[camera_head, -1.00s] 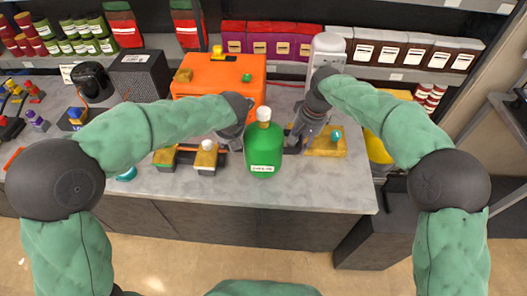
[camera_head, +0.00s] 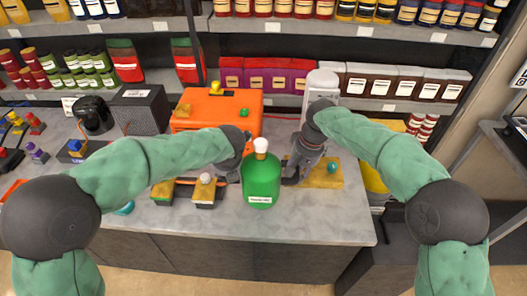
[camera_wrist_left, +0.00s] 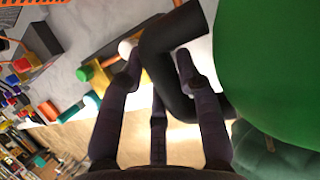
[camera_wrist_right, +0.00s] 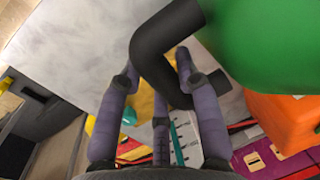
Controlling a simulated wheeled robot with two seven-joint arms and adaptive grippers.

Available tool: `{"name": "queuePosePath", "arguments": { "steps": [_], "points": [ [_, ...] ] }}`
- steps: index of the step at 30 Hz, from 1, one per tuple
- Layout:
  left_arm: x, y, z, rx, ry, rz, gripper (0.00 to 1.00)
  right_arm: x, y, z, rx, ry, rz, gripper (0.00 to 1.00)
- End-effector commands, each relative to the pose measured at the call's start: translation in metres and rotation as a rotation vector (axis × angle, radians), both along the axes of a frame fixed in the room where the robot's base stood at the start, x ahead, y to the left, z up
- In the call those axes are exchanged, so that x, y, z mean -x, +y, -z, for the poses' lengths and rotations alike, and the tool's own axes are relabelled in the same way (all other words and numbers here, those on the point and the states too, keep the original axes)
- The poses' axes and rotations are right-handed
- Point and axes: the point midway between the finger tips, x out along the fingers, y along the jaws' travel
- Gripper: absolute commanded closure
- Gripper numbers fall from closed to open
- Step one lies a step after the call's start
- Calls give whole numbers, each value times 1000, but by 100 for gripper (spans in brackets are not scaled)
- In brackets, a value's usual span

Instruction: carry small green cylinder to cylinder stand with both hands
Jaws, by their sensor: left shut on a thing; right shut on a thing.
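The small green cylinder (camera_head: 262,182), with a white cap and a label low on its front, is upright in the head view, between my two grippers. My left gripper (camera_head: 236,168) is at its left side, shut on a black handle (camera_wrist_left: 170,65). My right gripper (camera_head: 296,168) is at its right side, shut on the other black handle (camera_wrist_right: 150,50). The cylinder's green body fills the upper right of both wrist views. I cannot tell whether its base touches the table. I cannot tell for certain which object is the cylinder stand.
Left of the cylinder are two small yellow-topped blocks (camera_head: 163,192). An orange case (camera_head: 218,108) stands behind it. A yellow plate with a teal knob (camera_head: 326,174) lies to the right. Full shelves line the back. The grey table's front edge (camera_head: 290,235) looks bare.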

Motion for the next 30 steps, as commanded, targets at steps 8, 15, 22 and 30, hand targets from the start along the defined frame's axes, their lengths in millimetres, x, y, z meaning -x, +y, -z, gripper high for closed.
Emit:
{"name": "queuePosePath", "arguments": {
  "steps": [8,15,22,30],
  "points": [
    [-4,0,-1,2,-9,1,100,-5,0,-2,-4,-13,3,100],
    [-9,0,12,0,-8,1,100,-10,0,10,-4,-12,3,100],
    [-15,0,25,0,-9,1,100,-16,0,23,-4,-13,4,100],
    [-17,0,29,2,-10,1,100,-18,0,28,-5,-13,4,100]
  ]
}}
